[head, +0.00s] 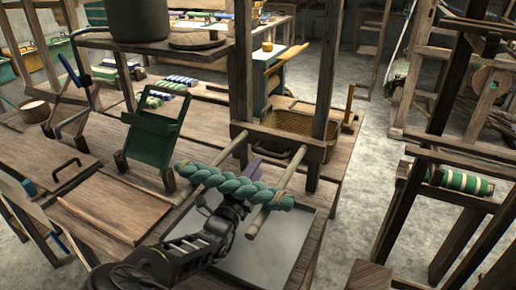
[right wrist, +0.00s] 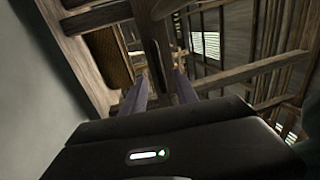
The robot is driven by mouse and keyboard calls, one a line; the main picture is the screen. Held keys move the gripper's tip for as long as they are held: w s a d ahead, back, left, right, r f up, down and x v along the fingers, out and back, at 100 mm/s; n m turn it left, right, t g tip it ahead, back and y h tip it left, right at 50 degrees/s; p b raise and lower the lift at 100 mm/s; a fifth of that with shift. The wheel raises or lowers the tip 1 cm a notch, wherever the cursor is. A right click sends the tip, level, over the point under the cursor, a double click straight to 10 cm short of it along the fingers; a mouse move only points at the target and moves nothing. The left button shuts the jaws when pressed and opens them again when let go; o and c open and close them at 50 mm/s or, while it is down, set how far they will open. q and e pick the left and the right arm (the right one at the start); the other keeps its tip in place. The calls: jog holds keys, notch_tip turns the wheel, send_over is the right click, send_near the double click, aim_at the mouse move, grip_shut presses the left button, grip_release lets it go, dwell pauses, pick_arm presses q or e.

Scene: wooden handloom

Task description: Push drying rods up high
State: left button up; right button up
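Two pale wooden rods, the left one (head: 216,152) and the right one (head: 289,168), stick out toward me from a wooden crossbar between two upright posts in the head view. A thick green twisted yarn skein (head: 222,181) lies across both rods. My right gripper (head: 248,168) is under and behind the skein, between the rods, pointing at the crossbar; the skein partly hides it. In the right wrist view its two purple fingers (right wrist: 160,90) stand apart with nothing between them, and a wooden post lies beyond. My left gripper is not in view.
A grey metal tray (head: 262,258) lies below the rods. A wicker basket (head: 290,121) stands behind the crossbar. A green slatted rack (head: 150,135) is on the bench at left, and a dark pot (head: 138,18) sits on a shelf above. A wooden frame with a striped green roll (head: 460,182) stands at right.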

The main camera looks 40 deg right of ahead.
aim_at(266, 153)
jog(key=shift+d, duration=0.15)
jog(key=p+x, duration=0.1)
jog(key=x, duration=0.6)
jog(key=shift+w+d, duration=0.25)
jog(key=shift+d, duration=0.05)
grip_shut()
dwell(1.4)
